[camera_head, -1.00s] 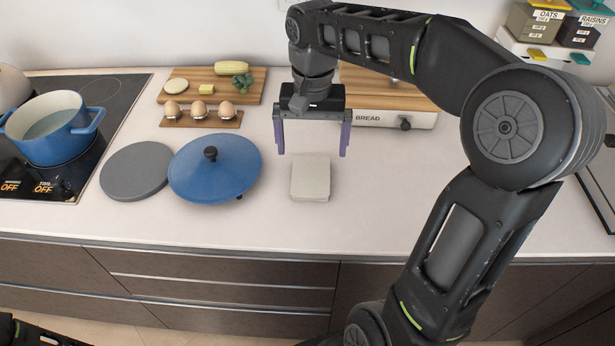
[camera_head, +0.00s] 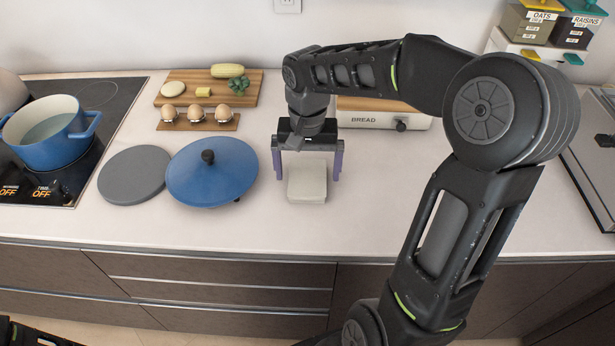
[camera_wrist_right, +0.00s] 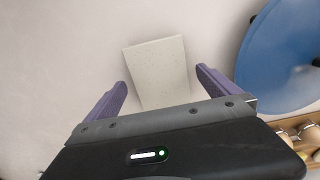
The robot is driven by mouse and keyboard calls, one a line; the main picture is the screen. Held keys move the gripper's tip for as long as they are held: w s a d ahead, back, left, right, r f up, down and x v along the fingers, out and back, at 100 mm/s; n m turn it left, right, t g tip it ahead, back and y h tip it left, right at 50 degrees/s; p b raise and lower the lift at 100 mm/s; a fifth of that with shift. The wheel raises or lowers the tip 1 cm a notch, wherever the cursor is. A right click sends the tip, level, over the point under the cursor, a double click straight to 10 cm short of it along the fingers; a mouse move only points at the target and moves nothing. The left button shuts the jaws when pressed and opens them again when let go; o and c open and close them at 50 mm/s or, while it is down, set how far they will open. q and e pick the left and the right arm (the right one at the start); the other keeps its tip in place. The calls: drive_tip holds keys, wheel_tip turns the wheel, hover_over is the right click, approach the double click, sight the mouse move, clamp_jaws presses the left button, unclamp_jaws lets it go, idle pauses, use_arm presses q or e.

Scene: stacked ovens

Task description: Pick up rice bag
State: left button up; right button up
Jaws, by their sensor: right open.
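The rice bag (camera_head: 307,184) looks like a small pale, off-white block lying on the white counter, right of the blue lid. My right gripper (camera_head: 307,176) is open above it and points down, with one purple finger on each side of the bag. In the right wrist view the bag (camera_wrist_right: 158,72) lies between and beyond the open fingers of the gripper (camera_wrist_right: 162,80), with gaps on both sides. I cannot tell the exact height of the fingertips above the counter. My left gripper is not in view.
A blue lid (camera_head: 212,172) and a grey round board (camera_head: 134,175) lie left of the bag. A blue pot (camera_head: 45,135) stands on the hob. An egg holder (camera_head: 197,122) and a bread box (camera_head: 375,119) are behind. The counter in front is clear.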

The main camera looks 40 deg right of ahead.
drive_tip(key=shift+f, duration=0.45)
drive_tip(key=shift+c, duration=0.6)
drive_tip(key=c, duration=1.4)
